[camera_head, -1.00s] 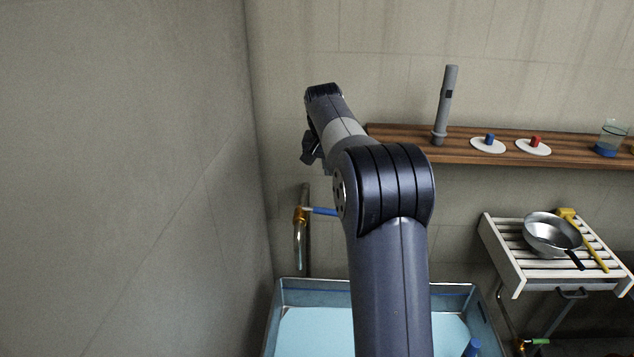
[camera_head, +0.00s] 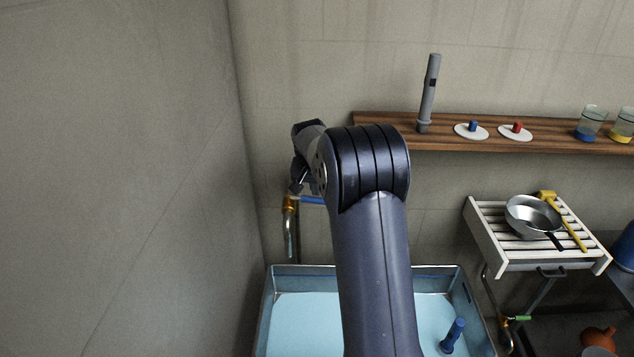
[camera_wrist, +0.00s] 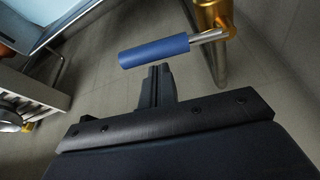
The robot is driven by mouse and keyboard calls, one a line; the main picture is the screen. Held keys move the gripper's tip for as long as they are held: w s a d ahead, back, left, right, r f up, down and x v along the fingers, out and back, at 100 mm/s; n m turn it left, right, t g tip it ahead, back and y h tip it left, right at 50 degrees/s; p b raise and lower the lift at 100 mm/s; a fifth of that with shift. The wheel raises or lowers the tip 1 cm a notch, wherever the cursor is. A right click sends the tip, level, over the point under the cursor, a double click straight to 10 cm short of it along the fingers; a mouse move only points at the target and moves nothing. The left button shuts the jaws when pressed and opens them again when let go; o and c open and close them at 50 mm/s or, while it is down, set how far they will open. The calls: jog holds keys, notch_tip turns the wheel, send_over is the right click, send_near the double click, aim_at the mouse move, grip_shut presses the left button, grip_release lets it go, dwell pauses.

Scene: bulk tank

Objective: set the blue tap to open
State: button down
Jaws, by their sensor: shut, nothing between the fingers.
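The blue tap is a blue lever handle (camera_wrist: 154,52) on a metal stem from a brass body (camera_wrist: 211,14) on a pipe. In the head view the handle (camera_head: 312,200) points right from the brass valve (camera_head: 290,203), above the left end of the tank. My gripper (camera_wrist: 158,70) is shut and empty. In the wrist view its fingertips are close to the handle, just below it in the picture; I cannot tell whether they touch. In the head view my arm hides the fingertips and part of the handle.
The blue-lined tank (camera_head: 310,272) stands below, with a blue upright piece (camera_head: 453,335) inside. A wooden shelf (camera_head: 390,138) runs along the back wall. A slatted rack (camera_head: 487,222) with a pan (camera_head: 530,217) is at right. A plain wall (camera_head: 120,180) stands close at left.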

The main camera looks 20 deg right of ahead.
aim_at(310, 199)
jog(key=shift+s+a+m+b, duration=0.25)
jog(key=shift+s+m+b, duration=0.2)
jog(key=shift+m, duration=0.25)
dwell(0.4)
jog(key=shift+s+a+f+m+g+h+b, duration=0.1)
jog(key=shift+s+a+m+g+h+b, duration=0.25)
jog(key=shift+m, duration=0.35)
jog(key=s+a+m, duration=0.1)
jog(key=m, duration=0.1)
jog(key=s+a+m+g+h+b, duration=0.1)
jog(key=m, duration=0.1)
jog(key=shift+b, duration=0.3)
jog(key=a+m, duration=0.1)
jog(key=m, duration=0.1)
jog(key=s+a+m+g, duration=0.1)
jog(key=a+m, duration=0.1)
jog(key=a+m+g, duration=0.1)
jog(key=m, duration=0.1)
jog(key=shift+s+a+m, duration=0.2)
jog(key=shift+a+m, duration=0.1)
